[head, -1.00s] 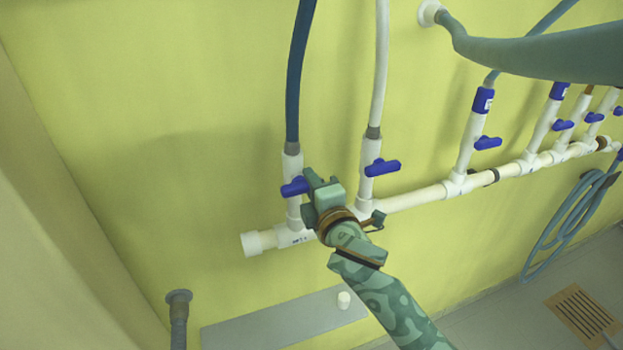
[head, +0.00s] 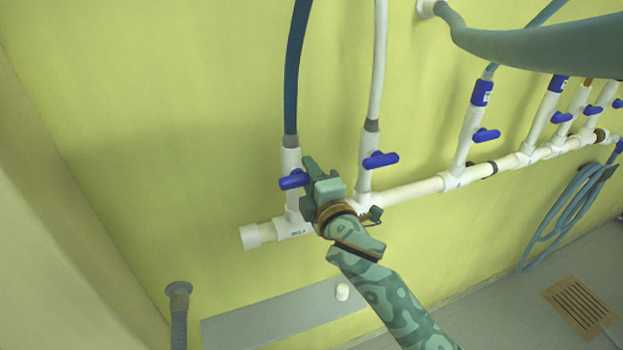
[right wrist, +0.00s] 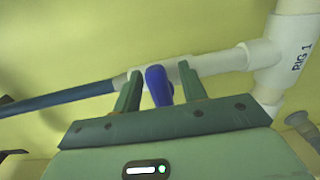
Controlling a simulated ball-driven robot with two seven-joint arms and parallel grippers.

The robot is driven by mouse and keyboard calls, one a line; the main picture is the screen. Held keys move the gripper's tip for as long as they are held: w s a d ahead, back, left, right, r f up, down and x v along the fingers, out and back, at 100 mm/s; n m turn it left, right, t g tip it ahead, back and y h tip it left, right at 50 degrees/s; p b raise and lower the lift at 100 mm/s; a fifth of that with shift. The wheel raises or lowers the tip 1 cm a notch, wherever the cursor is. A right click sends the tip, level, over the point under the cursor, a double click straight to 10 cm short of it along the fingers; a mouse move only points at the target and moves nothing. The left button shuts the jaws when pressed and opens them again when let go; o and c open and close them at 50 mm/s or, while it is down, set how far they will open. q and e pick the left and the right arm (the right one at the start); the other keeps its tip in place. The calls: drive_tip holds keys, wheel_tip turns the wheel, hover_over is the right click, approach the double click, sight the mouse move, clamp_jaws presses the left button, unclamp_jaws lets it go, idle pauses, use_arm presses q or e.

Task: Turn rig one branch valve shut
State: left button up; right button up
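The rig one branch valve has a blue handle (head: 293,180) on a white branch pipe under a dark blue hose, at the left end of the white manifold. The handle lies across the pipe in the head view, partly covered by my gripper. My right gripper (head: 309,184) is at this valve. In the right wrist view, my right gripper (right wrist: 159,72) is open, with one finger on each side of the blue handle (right wrist: 158,86). A gap shows on both sides of it. The "RIG 1" label (right wrist: 301,60) is on the white tee. My left gripper is not in view.
A second blue valve handle (head: 380,160) is close to the right on the neighbouring branch. The white manifold pipe (head: 412,192) runs right along the yellow wall, with several more valves.

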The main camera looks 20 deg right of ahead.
drive_tip(key=s, duration=1.6)
drive_tip(key=shift+s+d, duration=0.2)
drive_tip(key=shift+d, duration=0.05)
